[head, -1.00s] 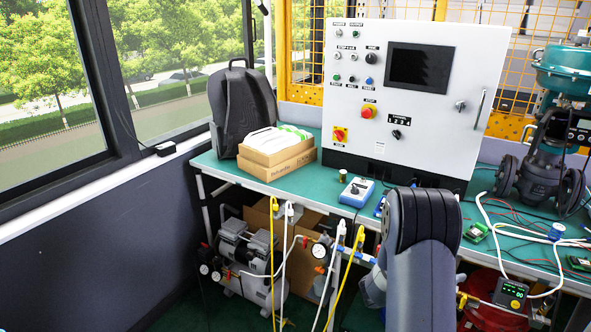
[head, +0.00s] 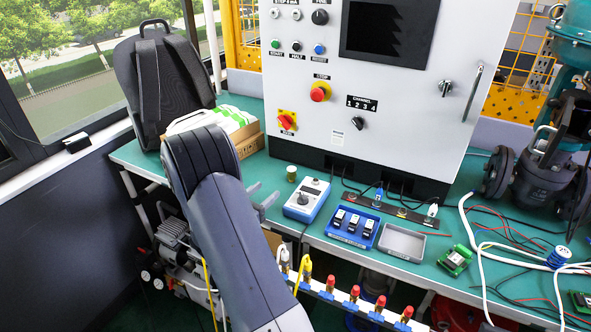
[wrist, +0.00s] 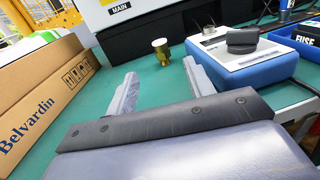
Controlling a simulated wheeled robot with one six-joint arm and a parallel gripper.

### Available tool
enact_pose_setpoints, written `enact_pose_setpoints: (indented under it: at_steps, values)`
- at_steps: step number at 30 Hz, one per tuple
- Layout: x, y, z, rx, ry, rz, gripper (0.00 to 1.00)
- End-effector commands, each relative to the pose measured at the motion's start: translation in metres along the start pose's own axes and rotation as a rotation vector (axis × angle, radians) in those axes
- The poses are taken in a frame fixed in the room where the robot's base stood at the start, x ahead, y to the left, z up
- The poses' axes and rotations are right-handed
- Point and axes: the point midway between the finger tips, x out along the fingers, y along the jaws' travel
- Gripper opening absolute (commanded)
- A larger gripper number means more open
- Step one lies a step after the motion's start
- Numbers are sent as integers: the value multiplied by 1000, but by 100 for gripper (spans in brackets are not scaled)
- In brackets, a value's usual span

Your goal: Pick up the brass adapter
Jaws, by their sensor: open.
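The brass adapter (head: 291,173) is a small gold-coloured cylinder standing on the green bench in front of the white control cabinet. In the wrist view the adapter (wrist: 161,50) shows upright with a pale round top, beyond the fingertips and roughly between them. My gripper (wrist: 160,71) is open and empty, its two grey fingers pointing toward the adapter and apart from it. In the head view my gripper (head: 262,196) is partly hidden behind my arm, low over the bench's front edge, to the left of the adapter.
A blue-and-white meter box with a black knob (head: 307,200) stands just right of the adapter. A cardboard box (wrist: 42,95) is close on the left. A blue fuse tray (head: 350,239) and a grey tray (head: 402,243) lie farther right. The cabinet (head: 350,120) stands behind.

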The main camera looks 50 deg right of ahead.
Motion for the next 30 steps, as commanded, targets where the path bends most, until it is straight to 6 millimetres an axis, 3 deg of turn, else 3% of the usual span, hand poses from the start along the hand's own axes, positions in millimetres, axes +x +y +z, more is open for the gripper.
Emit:
enact_pose_setpoints:
  at_steps: [9, 17, 24, 30]
  values:
    - [52, -1, 1, 1, -1, -4, 51]
    - [73, 0, 1, 0, 0, -3, 51]
    - [108, 3, 0, 0, 0, -3, 51]
    - [117, 3, 0, 0, 0, -1, 51]
